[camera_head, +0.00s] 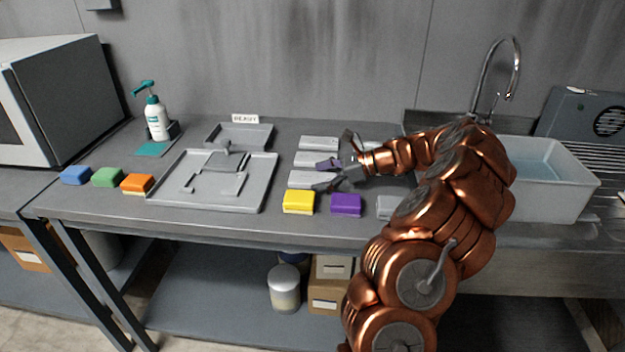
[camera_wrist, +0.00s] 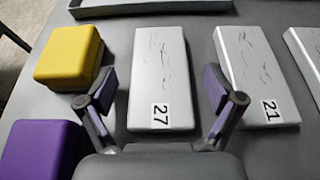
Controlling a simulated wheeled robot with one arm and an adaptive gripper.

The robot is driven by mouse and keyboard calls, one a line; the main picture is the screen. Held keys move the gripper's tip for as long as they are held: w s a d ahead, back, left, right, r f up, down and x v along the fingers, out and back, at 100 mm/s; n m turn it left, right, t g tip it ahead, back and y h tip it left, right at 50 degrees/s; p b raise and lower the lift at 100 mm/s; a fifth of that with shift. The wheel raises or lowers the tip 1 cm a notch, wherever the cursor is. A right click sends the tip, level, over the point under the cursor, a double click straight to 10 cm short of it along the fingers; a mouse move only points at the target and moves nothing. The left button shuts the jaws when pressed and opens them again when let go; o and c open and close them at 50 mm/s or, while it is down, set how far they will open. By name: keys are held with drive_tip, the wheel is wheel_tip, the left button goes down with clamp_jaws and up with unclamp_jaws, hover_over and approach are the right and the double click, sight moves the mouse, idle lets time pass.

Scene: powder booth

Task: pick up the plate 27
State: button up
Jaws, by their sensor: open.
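Plate 27 (camera_wrist: 160,60) is a flat light-grey slab with a white "27" label at its near end in the wrist view. In the head view it is the front plate of the row (camera_head: 301,179), partly hidden by my gripper. My gripper (camera_head: 322,175) is open and empty, and its fingers show either side of the plate in the wrist view (camera_wrist: 158,92). The left finger is between the yellow sponge and the plate. The right finger overlaps the edge of plate 21 (camera_wrist: 255,70). I cannot tell the height of the fingertips above the bench.
A yellow sponge (camera_head: 298,202) and a purple sponge (camera_head: 346,205) sit in front of the plates. A grey tray (camera_head: 262,190) lies to the left. Another plate (camera_head: 319,143) is behind. A water basin (camera_head: 560,205) stands at right.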

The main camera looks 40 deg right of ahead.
drive_tip(key=c, duration=1.6)
